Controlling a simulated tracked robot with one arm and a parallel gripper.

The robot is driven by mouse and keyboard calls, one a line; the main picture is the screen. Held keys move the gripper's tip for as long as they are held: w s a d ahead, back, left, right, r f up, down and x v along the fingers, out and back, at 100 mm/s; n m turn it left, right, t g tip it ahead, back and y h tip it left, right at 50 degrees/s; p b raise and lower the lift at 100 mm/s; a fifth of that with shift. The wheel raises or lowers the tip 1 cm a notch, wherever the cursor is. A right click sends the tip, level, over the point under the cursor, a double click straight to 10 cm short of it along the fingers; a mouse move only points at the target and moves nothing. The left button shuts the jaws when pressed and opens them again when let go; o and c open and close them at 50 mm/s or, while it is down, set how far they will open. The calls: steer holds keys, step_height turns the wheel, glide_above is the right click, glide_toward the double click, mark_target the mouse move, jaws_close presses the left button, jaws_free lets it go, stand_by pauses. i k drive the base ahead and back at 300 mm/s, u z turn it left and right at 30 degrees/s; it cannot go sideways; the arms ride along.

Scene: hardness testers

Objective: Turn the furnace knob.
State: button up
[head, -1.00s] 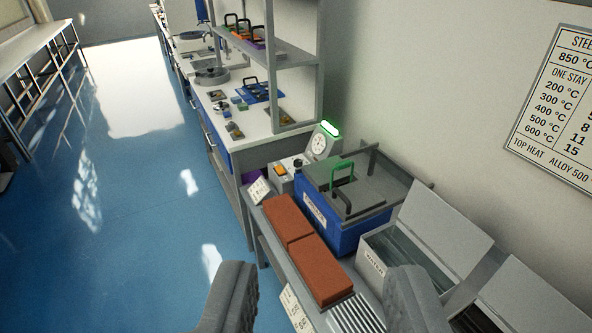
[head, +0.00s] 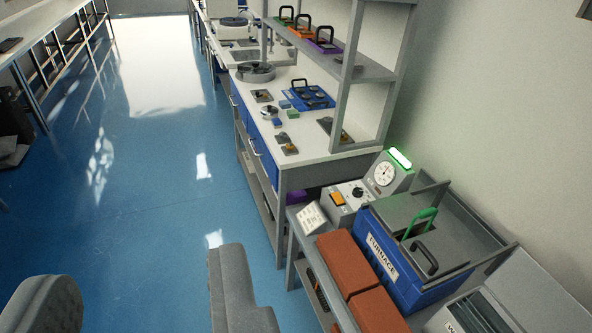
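The furnace (head: 395,262) is a blue box labelled FURNACE with a grey lid, standing on the bench at the lower right. A green handle (head: 424,220) and a black handle (head: 426,258) sit on its top. Behind it is a grey control box (head: 343,209) with an orange switch (head: 338,198) and a small black knob (head: 357,191). A dial gauge (head: 384,174) under a lit green lamp (head: 400,158) stands beside it. My gripper (head: 150,305) is open and empty at the bottom, over the blue floor, left of the furnace and apart from it.
Red-brown bricks (head: 350,262) lie in front of the furnace. A white sign (head: 311,217) stands at the bench corner. A white workbench (head: 315,145) with a shelf (head: 352,65) stands beyond. The blue floor (head: 150,190) at left is clear.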

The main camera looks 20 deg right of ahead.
mark_target(358, 191)
steer(key=u, duration=0.15)
steer(key=i, duration=1.25)
steer(key=z, duration=0.75)
steer(key=i, duration=0.75)
steer(key=z, duration=0.65)
steer(key=k, duration=0.9)
steer(key=z, duration=0.2)
steer(key=i, duration=0.95)
steer(key=u, duration=0.1)
